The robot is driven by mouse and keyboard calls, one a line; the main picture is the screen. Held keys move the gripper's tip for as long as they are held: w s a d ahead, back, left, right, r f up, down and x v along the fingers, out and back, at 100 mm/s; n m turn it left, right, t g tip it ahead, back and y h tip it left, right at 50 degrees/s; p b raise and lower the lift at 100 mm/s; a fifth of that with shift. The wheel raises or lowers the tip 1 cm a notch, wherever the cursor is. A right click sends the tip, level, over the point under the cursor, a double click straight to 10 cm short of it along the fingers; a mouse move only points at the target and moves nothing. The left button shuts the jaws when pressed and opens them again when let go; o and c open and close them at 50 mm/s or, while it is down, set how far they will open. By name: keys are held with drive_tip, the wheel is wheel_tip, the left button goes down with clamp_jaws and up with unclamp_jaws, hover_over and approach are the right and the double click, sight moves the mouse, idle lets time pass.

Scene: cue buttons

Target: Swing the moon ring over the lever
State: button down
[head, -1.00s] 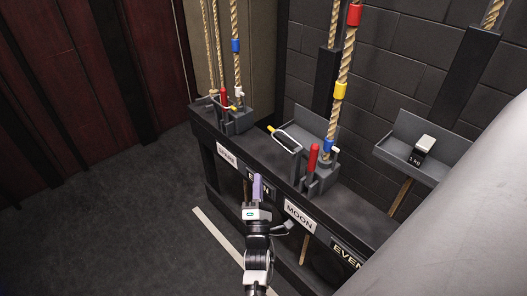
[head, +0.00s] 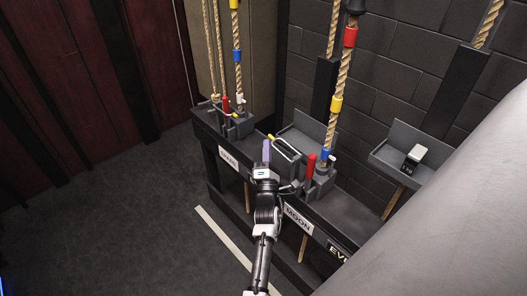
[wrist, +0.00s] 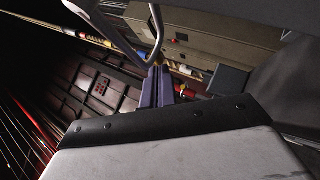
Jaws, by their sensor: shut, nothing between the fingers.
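The moon ring (head: 287,148) is a metal loop with a yellow grip. In the head view it hangs out to the left of the red moon lever (head: 311,168) and is not around it. The lever stands upright in its grey block above the MOON label (head: 298,217). My gripper (head: 266,151), with purple fingers, is shut and empty, just left of the ring. In the wrist view the fingers (wrist: 157,86) point toward the rail, with the metal loop (wrist: 124,37) close by and a red part, likely the lever (wrist: 187,88), beyond. I cannot tell whether the fingers touch the ring.
Behind the lever runs a rope with red, yellow and blue bands (head: 335,104). Another rope station with a red lever (head: 226,105) stands at the far left of the dark rail. A grey tray (head: 385,158) holding a small weight (head: 415,157) is at right. Open floor lies left.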

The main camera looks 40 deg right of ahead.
drive_tip(key=shift+f+b, duration=0.1)
drive_tip(key=shift+b, duration=0.65)
drive_tip(key=shift+h+b, duration=0.3)
drive_tip(key=shift+b, duration=0.1)
drive_tip(key=shift+r+m+b, duration=0.3)
drive_tip(key=shift+m+b, duration=0.1)
